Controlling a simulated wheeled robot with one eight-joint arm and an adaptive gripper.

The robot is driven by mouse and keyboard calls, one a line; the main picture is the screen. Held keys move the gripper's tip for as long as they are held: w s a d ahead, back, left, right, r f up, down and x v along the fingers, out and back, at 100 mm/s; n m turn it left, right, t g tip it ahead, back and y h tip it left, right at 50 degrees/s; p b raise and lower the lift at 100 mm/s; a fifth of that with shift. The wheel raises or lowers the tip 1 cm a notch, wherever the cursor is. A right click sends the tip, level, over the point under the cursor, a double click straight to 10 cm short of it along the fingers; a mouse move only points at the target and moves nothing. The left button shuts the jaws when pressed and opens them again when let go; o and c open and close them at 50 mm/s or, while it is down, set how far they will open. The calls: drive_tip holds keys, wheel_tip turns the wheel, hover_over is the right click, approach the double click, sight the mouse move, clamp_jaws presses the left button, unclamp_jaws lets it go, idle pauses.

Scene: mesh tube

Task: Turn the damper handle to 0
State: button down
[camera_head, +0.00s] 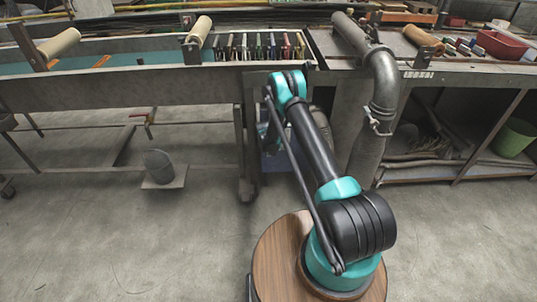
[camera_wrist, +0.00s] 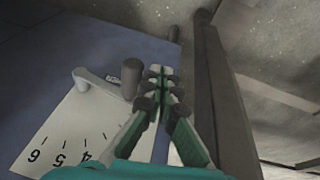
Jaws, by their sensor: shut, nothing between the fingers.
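The damper handle (camera_wrist: 97,80) is a light grey lever in the wrist view, with an upright dark grey cylindrical knob (camera_wrist: 131,76) at its right end. It lies over a white dial plate (camera_wrist: 62,135) fixed to a dark blue face (camera_wrist: 60,45). The numbers 6, 5 and 4 show on the plate; the 0 is not visible. My gripper (camera_wrist: 160,76) is shut and empty, its tips just right of the knob in this view. Whether they touch it I cannot tell. In the head view, my arm and the bench hide the handle.
A dark post (camera_wrist: 222,95) stands close to my gripper's right in the wrist view. In the head view, a long workbench (camera_head: 120,86) crosses ahead, and a grey duct pipe (camera_head: 384,80) bends down right of my arm. Open floor (camera_head: 90,235) lies to the left.

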drive_tip(key=shift+d, duration=0.1)
idle(0.4)
drive_tip(key=s+a+r, duration=0.3)
drive_tip(key=a+r, duration=0.3)
drive_tip(key=r, duration=0.6)
drive_tip(key=d+r, duration=0.6)
drive_tip(key=d, duration=0.1)
drive_tip(key=shift+m, duration=0.5)
drive_tip(key=x, duration=1.2)
drive_tip(key=shift+s+d+f, duration=0.2)
drive_tip(key=shift+d+f, duration=0.15)
drive_tip(key=shift+f, duration=0.55)
